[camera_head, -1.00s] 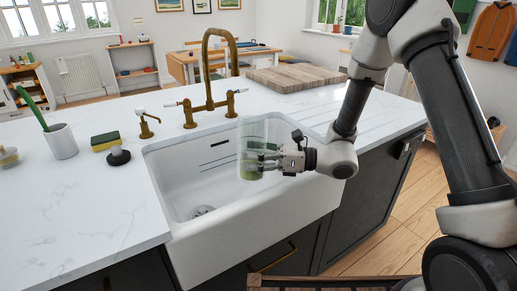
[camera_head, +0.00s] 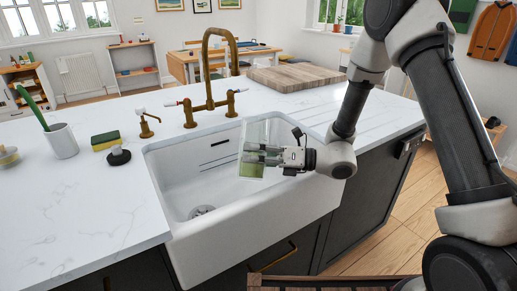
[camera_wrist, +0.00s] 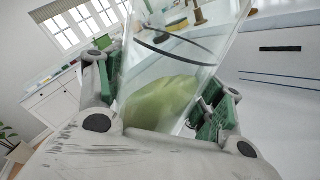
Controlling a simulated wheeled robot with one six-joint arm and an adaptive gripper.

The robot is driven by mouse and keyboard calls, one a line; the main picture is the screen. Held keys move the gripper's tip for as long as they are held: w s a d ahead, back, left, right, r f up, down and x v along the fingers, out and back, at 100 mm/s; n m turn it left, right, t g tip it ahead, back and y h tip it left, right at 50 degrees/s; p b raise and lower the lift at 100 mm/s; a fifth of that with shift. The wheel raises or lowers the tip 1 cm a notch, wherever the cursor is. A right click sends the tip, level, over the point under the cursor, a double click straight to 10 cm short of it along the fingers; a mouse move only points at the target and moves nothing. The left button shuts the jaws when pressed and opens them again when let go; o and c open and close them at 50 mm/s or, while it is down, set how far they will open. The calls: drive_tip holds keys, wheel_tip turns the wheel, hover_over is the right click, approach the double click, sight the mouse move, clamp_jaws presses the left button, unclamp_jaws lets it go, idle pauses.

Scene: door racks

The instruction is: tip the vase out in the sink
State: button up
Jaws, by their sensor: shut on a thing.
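The vase (camera_head: 254,132) is clear glass with murky green water in its lower part. It is held over the right side of the white sink (camera_head: 190,240), tilted slightly. My gripper (camera_head: 264,155) is shut on the vase from the right. In the wrist view the vase (camera_wrist: 180,60) stands between the green finger pads, and the green water (camera_wrist: 165,97) lies slanted against the glass. The sink basin below shows a drain (camera_head: 202,211) and is otherwise empty where visible.
A brass tap (camera_head: 207,80) rises behind the sink. A sponge (camera_head: 105,141), a black-based brush (camera_head: 118,156) and a white cup (camera_head: 61,141) stand on the left counter. A wooden board (camera_head: 295,78) lies at the back right. The left of the basin is free.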

drive_tip(key=shift+s+m, duration=0.15)
drive_tip(key=shift+m, duration=0.65)
drive_tip(key=shift+s+m, duration=0.2)
drive_tip(key=shift+m, duration=0.7)
drive_tip(key=shift+s+r+m, duration=0.1)
drive_tip(key=shift+m, duration=1.2)
drive_tip(key=shift+w+m+p, duration=0.35)
drive_tip(key=shift+w+m, duration=0.3)
drive_tip(key=shift+m, duration=0.25)
idle(0.9)
drive_tip(key=shift+w+r+m+p, duration=0.2)
drive_tip(key=shift+r+m+p, duration=0.05)
drive_tip(key=shift+r+m, duration=0.35)
drive_tip(key=shift+w+r+m+p, duration=0.15)
drive_tip(key=shift+r+m+p, duration=0.05)
drive_tip(key=shift+r+m, duration=0.4)
idle(0.9)
